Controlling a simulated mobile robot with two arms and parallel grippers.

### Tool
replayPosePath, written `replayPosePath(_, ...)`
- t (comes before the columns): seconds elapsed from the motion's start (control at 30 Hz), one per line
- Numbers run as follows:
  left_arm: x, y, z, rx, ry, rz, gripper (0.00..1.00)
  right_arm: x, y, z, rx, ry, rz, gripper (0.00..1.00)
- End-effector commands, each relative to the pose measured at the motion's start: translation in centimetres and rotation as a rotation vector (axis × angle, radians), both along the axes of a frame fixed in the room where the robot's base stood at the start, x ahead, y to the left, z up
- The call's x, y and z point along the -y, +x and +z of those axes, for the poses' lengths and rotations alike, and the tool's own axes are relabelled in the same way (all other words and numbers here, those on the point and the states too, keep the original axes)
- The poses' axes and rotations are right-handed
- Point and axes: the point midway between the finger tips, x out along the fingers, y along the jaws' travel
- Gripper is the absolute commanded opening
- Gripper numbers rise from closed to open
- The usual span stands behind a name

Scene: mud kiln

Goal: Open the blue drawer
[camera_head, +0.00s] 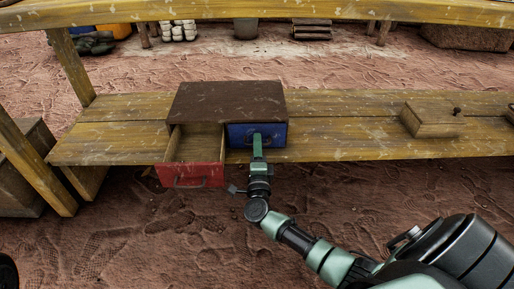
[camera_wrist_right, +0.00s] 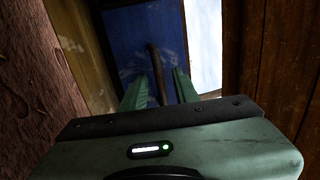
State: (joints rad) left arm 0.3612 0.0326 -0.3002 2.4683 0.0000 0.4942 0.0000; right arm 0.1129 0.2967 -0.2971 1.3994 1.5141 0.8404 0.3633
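A brown two-drawer box (camera_head: 225,102) stands on the wooden shelf. Its blue drawer (camera_head: 271,129) is on the right and looks closed; the blue front also fills the middle of the right wrist view (camera_wrist_right: 140,45). A dark handle (camera_wrist_right: 156,70) sticks out from the blue front. My right gripper (camera_head: 257,142) is at the blue front. In the right wrist view its two green fingers (camera_wrist_right: 155,88) are apart, with the handle between them; I cannot tell whether they touch it. My left gripper is not in view.
The red drawer (camera_head: 190,175) beside it stands pulled out over the shelf's front edge. A small wooden box (camera_head: 433,119) sits further right on the wooden shelf (camera_head: 350,130). A slanted wooden leg (camera_head: 40,165) stands at left.

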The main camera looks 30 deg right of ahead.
Motion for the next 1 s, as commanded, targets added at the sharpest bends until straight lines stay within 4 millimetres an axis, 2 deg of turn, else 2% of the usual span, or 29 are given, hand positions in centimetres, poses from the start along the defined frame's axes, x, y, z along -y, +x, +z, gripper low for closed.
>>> replayPosePath(0.3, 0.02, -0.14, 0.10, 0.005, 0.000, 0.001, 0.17, 0.27, 0.36, 0.08, -0.001, 0.001, 0.000, 0.30)
replayPosePath(0.33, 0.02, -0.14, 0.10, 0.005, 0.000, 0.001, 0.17, 0.27, 0.36, 0.08, -0.001, 0.001, 0.000, 0.25)
replayPosePath(0.4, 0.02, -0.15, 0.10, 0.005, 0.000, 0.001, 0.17, 0.26, 0.35, 0.08, -0.001, 0.000, 0.000, 0.05)
replayPosePath(0.43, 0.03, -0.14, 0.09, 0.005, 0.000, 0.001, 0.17, 0.25, 0.35, 0.08, -0.001, 0.000, 0.000, 0.00)
replayPosePath(1.0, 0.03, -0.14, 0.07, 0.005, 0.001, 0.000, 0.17, 0.21, 0.32, 0.00, -0.002, 0.000, 0.000, 0.00)
